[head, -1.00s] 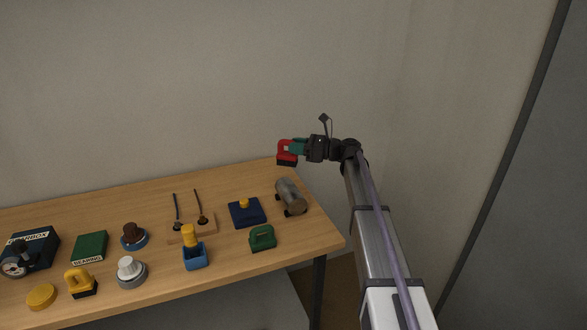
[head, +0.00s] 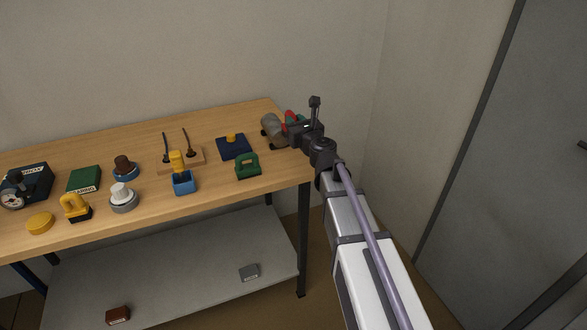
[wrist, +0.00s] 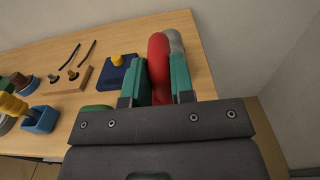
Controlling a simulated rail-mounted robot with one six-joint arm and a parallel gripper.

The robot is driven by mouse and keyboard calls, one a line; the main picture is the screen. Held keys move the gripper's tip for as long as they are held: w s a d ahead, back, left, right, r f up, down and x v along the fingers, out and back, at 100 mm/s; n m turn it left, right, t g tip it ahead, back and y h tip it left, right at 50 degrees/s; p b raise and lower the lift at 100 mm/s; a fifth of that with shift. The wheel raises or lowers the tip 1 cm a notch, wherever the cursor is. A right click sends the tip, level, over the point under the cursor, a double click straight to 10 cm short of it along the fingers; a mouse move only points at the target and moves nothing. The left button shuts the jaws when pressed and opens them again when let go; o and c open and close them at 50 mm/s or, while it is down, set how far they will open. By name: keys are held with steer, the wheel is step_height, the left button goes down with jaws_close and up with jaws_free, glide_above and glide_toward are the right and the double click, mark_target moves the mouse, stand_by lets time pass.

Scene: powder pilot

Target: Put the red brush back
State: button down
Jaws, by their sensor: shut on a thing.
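My gripper (wrist: 158,82) is shut on the red brush (wrist: 159,50), with one green finger on each side of its red handle in the wrist view. In the head view my gripper is at the right end of the table, beside the grey cylinder on black feet (head: 273,130). Only a little of the red brush (head: 291,117) shows there, behind the gripper. The brush's underside is hidden, so I cannot tell whether it touches anything.

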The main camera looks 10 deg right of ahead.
steer(key=shift+w+f, duration=0.15)
steer(key=shift+w, duration=0.05)
step_height(320, 180, down, 10)
steer(key=b, duration=1)
steer(key=shift+f, duration=0.1)
steer(key=shift+r, duration=0.25)
steer(key=shift+f, duration=0.15)
steer(key=c, duration=1.4)
jaws_free()
steer(key=shift+f, duration=0.1)
steer(key=o, duration=0.4)
